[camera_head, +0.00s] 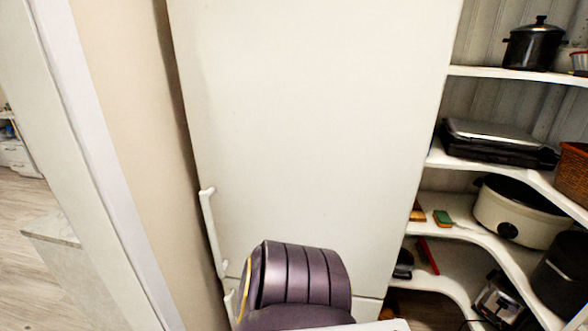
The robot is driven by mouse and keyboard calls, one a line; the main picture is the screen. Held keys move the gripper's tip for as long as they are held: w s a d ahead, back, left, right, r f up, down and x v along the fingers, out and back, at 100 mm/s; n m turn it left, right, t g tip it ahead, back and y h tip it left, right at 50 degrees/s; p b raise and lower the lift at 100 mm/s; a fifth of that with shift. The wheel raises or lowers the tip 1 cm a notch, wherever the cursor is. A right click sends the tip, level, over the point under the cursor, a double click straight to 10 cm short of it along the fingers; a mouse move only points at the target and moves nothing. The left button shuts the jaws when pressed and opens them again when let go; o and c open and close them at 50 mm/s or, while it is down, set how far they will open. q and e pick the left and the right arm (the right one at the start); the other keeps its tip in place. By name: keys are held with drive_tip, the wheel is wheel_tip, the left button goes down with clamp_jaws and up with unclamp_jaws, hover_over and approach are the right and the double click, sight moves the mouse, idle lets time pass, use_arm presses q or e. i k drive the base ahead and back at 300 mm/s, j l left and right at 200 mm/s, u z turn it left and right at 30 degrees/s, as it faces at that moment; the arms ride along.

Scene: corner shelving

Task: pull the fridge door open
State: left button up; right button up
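A tall white fridge (310,120) fills the middle of the view, and its large upper door looks shut. A white vertical bar handle (211,232) sits low on the left edge of this door. A second white handle (229,304) shows just below it, on the lower door. A dark purple ribbed shape (300,275) hides part of the fridge's lower front; I cannot tell what it is. Neither of my grippers is in view, and nothing is seen touching the handles.
A beige wall (128,110) stands close along the fridge's left side. Curved white corner shelves (515,74) on the right hold a black pot (533,45), a dark flat appliance (495,141), a cream slow cooker (518,212) and a brown basket (573,175). Wooden floor (22,235) shows at far left.

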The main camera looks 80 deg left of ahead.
sight(311, 122)
drive_tip(key=u, duration=2.8)
